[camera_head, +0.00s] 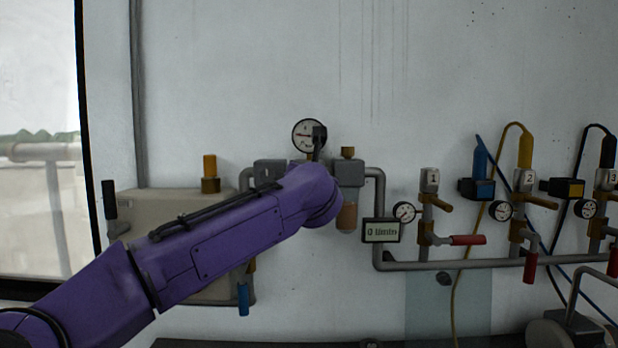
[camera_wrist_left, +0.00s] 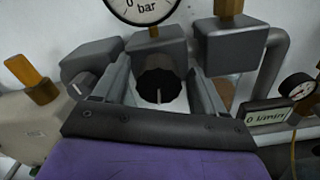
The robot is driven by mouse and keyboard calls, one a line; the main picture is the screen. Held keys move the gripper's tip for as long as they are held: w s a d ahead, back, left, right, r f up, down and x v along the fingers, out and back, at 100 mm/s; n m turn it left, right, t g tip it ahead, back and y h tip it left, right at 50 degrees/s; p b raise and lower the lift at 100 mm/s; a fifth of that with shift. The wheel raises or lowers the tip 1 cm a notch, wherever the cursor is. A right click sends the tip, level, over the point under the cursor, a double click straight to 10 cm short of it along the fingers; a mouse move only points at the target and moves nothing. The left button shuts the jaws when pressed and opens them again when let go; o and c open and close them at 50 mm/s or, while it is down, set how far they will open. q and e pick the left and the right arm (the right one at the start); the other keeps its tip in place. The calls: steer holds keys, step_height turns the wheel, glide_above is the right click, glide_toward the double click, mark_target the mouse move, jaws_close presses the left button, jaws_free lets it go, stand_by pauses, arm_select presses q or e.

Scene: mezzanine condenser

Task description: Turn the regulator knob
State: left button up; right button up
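The regulator knob (camera_wrist_left: 160,82) is black and ribbed with a white mark, under the regulator's grey body (camera_wrist_left: 155,48) in the left wrist view. My left gripper (camera_wrist_left: 158,92) has one finger on each side of the knob. The fingers look apart from it, with narrow gaps showing on both sides. A round bar gauge (camera_wrist_left: 144,8) sits above the regulator; it also shows in the head view (camera_head: 308,133). In the head view my purple left arm hides the knob and most of the gripper. My right gripper is not in view.
A grey filter block (camera_head: 347,172) with an amber bowl stands just right of the regulator, above a small display (camera_head: 381,230). A smaller knob (camera_wrist_left: 82,86) is left of my fingers. Pipes with red-handled valves (camera_head: 467,240) run along the wall to the right.

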arm_select(q)
steer(key=shift+s, duration=0.1)
steer(key=s+b, duration=0.5)
steer(key=s, duration=0.5)
steer(key=shift+s, duration=0.2)
